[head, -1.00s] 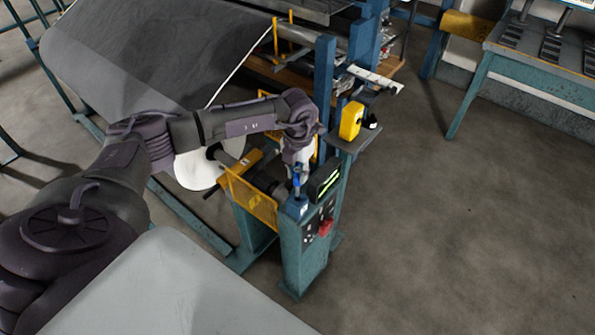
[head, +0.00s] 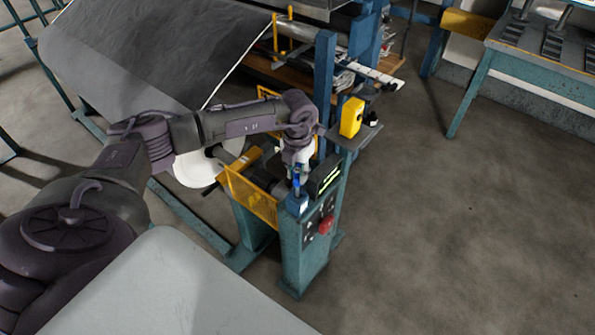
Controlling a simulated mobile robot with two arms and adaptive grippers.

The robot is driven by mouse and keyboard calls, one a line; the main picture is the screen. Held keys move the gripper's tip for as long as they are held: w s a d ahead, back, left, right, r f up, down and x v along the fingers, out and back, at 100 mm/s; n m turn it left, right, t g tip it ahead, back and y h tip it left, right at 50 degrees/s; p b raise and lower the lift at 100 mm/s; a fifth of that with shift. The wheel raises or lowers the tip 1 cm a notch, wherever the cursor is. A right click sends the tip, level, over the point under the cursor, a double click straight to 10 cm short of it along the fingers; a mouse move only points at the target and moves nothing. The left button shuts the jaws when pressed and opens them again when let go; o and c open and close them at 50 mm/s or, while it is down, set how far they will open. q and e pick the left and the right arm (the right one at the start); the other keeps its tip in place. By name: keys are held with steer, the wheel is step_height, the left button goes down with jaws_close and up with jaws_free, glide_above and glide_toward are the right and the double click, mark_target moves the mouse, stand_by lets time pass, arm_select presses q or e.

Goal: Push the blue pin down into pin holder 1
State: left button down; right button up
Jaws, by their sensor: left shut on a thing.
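The blue pin (head: 297,179) is upright above the top of the teal machine post. My left gripper (head: 297,168) is shut on the pin from above, with the arm reaching in from the left. A small blue block (head: 297,203) sits on the post top directly below the pin; it looks like the pin holder, but I cannot read a number on it. At this size I cannot tell how deep the pin sits in it. My right gripper is not in view.
A dark display with green marks (head: 325,178) stands just right of the pin. A yellow guard (head: 250,198) is to the left. A red button (head: 326,225) is on the post's front. A yellow device (head: 351,117) sits on a shelf behind. Open floor lies right.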

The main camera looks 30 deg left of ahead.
mark_target(298, 195)
arm_select(q)
steer(key=shift+f+b, duration=2.15)
steer(key=shift+f, duration=0.75)
steer(key=c, duration=0.8)
jaws_free()
steer(key=shift+c, duration=0.2)
steer(key=shift+r, duration=0.1)
steer(key=shift+r, duration=3.95)
